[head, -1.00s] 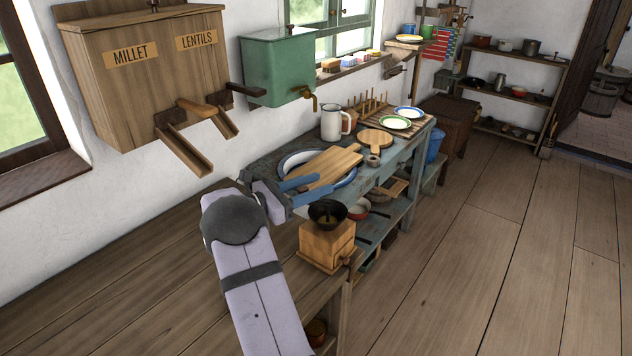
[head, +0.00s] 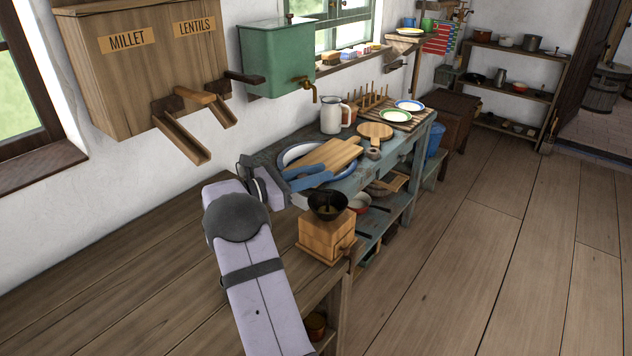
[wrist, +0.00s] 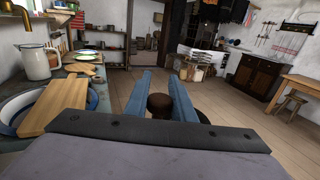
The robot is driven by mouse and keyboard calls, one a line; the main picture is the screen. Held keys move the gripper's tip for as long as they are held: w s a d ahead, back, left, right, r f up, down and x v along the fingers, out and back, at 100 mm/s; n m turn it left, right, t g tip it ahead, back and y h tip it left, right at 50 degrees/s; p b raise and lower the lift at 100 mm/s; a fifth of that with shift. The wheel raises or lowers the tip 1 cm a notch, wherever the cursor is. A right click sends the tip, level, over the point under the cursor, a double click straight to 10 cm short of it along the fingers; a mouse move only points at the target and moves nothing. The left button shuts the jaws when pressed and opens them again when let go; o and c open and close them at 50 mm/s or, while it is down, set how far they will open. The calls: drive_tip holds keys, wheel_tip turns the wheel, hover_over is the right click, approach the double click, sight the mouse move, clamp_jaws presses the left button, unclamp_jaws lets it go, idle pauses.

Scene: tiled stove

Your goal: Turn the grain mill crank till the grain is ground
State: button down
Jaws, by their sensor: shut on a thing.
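The grain mill is a light wooden box (head: 322,238) with a dark bowl-shaped hopper (head: 328,206) on top, standing at the right end of the wooden counter. A little yellowish-brown stuff shows in the hopper. My gripper (head: 318,177) has blue fingers and reaches in from the left, just behind and above the hopper in the head view. In the wrist view my gripper (wrist: 163,82) is shut on a dark brown round knob (wrist: 160,104), the crank's grip. The crank arm is hidden, and the knob does not show in the head view.
A blue-grey bench behind the mill holds a cutting board (head: 338,153) on a blue-rimmed dish, a white jug (head: 331,116) and plates. Millet and lentil bins (head: 150,75) hang on the wall at left. The wooden counter (head: 110,270) at left is bare.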

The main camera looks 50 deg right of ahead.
drive_tip(key=b, duration=0.1)
drive_tip(key=m+g+b, duration=0.1)
drive_tip(key=b, duration=0.1)
drive_tip(key=shift+d+f+y, duration=0.2)
drive_tip(key=shift+d+y, duration=0.1)
drive_tip(key=m+g+y+b, duration=0.1)
drive_tip(key=r+m+g+y+b, duration=0.1)
drive_tip(key=g, duration=0.1)
drive_tip(key=shift+s+d, duration=0.15)
drive_tip(key=shift+d, duration=0.25)
drive_tip(key=shift+s+f+m+g+y, duration=0.1)
drive_tip(key=shift+m+g+y, duration=0.2)
drive_tip(key=shift+m+g, duration=0.1)
drive_tip(key=c, duration=1.6)
unclamp_jaws()
drive_tip(key=shift+o, duration=0.3)
drive_tip(key=shift+f, duration=0.1)
